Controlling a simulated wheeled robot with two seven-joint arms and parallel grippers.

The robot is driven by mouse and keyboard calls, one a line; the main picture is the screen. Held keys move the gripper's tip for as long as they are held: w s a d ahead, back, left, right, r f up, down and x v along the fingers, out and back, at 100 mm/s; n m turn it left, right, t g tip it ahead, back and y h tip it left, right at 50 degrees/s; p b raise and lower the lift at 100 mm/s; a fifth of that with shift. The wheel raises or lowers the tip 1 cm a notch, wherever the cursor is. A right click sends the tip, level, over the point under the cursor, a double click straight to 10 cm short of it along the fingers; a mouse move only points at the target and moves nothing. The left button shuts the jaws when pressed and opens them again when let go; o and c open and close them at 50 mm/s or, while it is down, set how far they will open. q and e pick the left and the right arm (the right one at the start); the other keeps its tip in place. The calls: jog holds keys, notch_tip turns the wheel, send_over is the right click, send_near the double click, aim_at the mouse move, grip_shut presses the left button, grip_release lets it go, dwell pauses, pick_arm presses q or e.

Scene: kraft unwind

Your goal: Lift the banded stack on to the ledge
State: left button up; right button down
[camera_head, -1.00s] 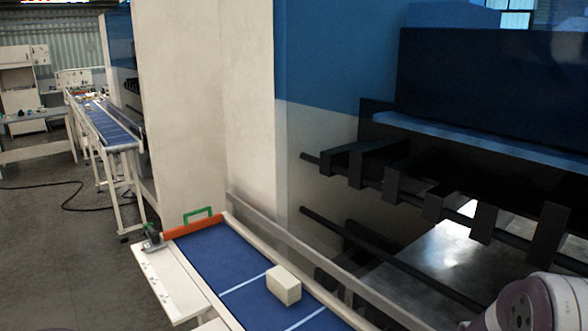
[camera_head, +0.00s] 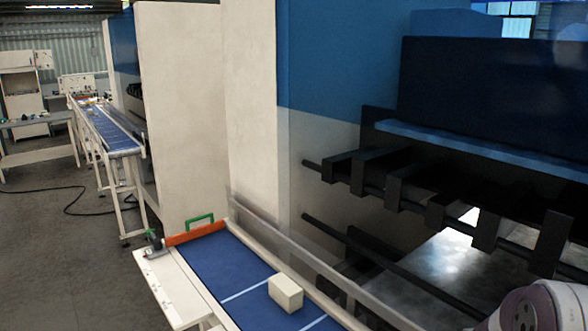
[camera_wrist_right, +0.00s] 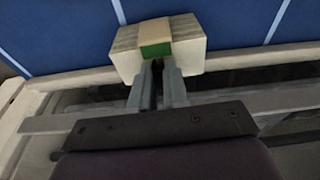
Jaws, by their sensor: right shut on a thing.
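The banded stack (camera_wrist_right: 182,42) is a pale block with greyish layered sides and a green band patch, in the right wrist view. My right gripper (camera_wrist_right: 157,72) is shut on its near side, with blue belt beyond it. In the head view only part of my right arm shows at the lower right; its gripper is out of frame there. A plain cream block (camera_head: 286,293) lies on the blue belt (camera_head: 215,262) in the head view, with no gripper at it. I cannot tell for sure which surface is the ledge; a pale shelf (camera_head: 160,285) runs along the belt's left side. My left gripper is not in view.
An orange bar (camera_head: 195,234) with a green handle (camera_head: 200,220) closes the belt's far end. A metal side rail (camera_head: 290,258) runs along its right. The large machine with dark bars (camera_head: 435,210) stands close on the right.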

notch_tip(320, 180, up, 22)
jog(key=p, duration=1.4)
jog(key=shift+r, duration=0.15)
dwell(0.4)
jog(key=s+a+b, duration=0.2)
jog(key=s+a, duration=0.5)
jog(key=a, duration=0.2)
jog(key=shift+s+a, duration=0.2)
jog(key=shift+s, duration=0.1)
dwell(0.3)
